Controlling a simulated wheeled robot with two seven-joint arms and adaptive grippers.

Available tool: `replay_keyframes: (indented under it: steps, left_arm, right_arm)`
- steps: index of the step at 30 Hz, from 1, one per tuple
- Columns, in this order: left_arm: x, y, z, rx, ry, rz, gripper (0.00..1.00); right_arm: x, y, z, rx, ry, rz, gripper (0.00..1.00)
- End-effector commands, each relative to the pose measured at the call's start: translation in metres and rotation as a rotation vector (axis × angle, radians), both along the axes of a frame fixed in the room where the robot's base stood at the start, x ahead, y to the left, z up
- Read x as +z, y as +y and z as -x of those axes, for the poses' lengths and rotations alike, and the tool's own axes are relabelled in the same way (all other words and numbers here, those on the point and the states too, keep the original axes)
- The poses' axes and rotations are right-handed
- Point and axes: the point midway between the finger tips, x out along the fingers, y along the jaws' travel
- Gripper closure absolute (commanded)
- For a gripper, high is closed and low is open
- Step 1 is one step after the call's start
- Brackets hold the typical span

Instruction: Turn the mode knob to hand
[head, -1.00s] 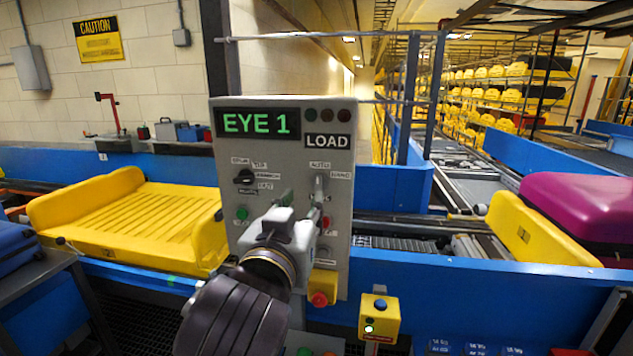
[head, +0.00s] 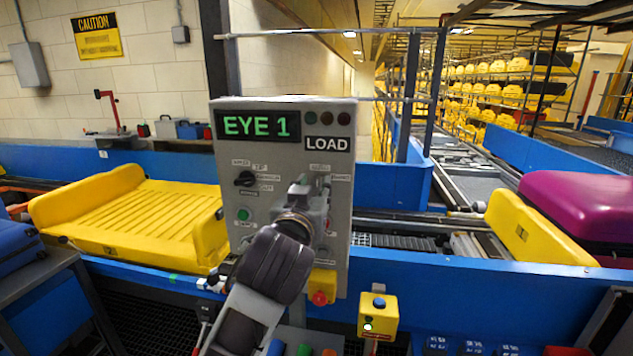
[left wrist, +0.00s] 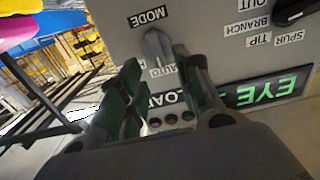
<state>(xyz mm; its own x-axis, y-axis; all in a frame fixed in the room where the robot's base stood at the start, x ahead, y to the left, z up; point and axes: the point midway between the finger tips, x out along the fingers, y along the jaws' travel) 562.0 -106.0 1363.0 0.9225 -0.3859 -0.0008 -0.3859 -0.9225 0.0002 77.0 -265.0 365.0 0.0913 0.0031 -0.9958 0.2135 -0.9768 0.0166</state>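The grey mode knob (left wrist: 157,46) is on the panel under the MODE label in the left wrist view, which shows the panel upside down. The knob's long grip runs toward the AUTO label (left wrist: 164,70). My left gripper (left wrist: 158,72) is open, with its two dark green fingers reaching toward the panel on either side of the knob; I cannot tell whether they touch it. In the head view my left gripper (head: 316,192) is in front of the knob and mostly covers it. The HAND label (head: 341,177) is right of it. My right gripper is not in view.
The grey control panel (head: 290,160) has a screen reading EYE 1 (head: 256,124). A black selector (head: 244,178) and a green button (head: 243,214) are left of my gripper. A yellow tray (head: 140,215) lies left; a magenta suitcase (head: 580,205) is right.

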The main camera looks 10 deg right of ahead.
Motion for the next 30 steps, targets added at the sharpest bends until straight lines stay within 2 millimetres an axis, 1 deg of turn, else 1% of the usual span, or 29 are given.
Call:
replay_keyframes:
  steps: [6,12,24,25,26,30]
  left_arm:
    - [0.002,-0.008,-0.019,0.001,0.0,-0.001,0.66]
    - [0.001,-0.012,-0.03,0.001,-0.001,0.0,0.66]
    - [0.0,-0.014,-0.034,0.001,-0.001,0.0,0.66]
    - [0.0,-0.014,-0.034,0.001,-0.001,0.0,0.67]
    - [0.0,-0.014,-0.034,0.001,-0.001,0.0,0.71]
    - [0.0,-0.014,-0.034,0.001,-0.001,0.0,0.89]
  right_arm:
    - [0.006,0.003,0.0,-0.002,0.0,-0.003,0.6]
    - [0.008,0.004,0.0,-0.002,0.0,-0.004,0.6]
    - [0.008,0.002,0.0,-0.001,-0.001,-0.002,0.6]
    - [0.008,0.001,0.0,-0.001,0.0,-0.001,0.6]
    - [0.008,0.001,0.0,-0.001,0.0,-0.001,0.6]
    - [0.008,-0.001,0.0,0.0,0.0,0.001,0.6]
